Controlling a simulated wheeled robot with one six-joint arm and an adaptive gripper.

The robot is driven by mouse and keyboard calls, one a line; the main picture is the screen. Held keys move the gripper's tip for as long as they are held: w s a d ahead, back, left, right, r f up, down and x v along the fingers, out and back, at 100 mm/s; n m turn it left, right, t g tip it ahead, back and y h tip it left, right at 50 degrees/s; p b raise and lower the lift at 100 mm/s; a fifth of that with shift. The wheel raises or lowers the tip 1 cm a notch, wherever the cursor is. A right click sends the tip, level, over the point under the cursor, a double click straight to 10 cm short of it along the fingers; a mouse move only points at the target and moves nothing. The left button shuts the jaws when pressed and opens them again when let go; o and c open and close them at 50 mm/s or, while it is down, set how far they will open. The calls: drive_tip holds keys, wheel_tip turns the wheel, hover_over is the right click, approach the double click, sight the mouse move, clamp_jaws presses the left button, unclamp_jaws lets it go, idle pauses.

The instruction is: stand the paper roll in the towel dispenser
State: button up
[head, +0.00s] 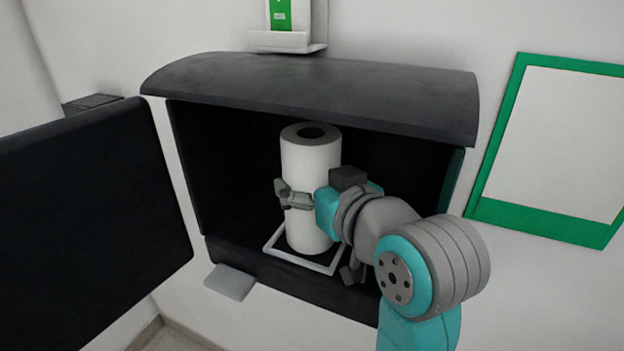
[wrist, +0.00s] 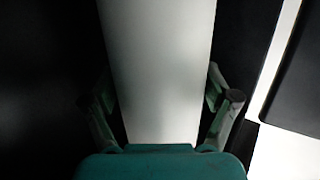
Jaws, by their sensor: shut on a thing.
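The white paper roll (head: 311,160) is upright inside the dark towel dispenser (head: 310,78), its open core facing up. A light square frame (head: 305,262) on the dispenser floor surrounds the roll's foot. I cannot tell whether the roll's bottom touches the floor. My gripper (head: 292,197) reaches in from the right and is shut around the roll's middle. In the wrist view the roll (wrist: 158,70) fills the space between the two fingers (wrist: 160,105). The roll's lower back side is hidden.
The dispenser's dark door (head: 85,205) hangs open at the left. A grey tab (head: 230,282) sticks out below the front edge. A white holder with a green label (head: 289,38) is above. A green-framed board (head: 555,140) hangs on the right wall.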

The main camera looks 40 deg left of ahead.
drive_tip(key=o, duration=1.2)
drive_tip(key=shift+o, duration=0.2)
drive_tip(key=v, duration=1.2)
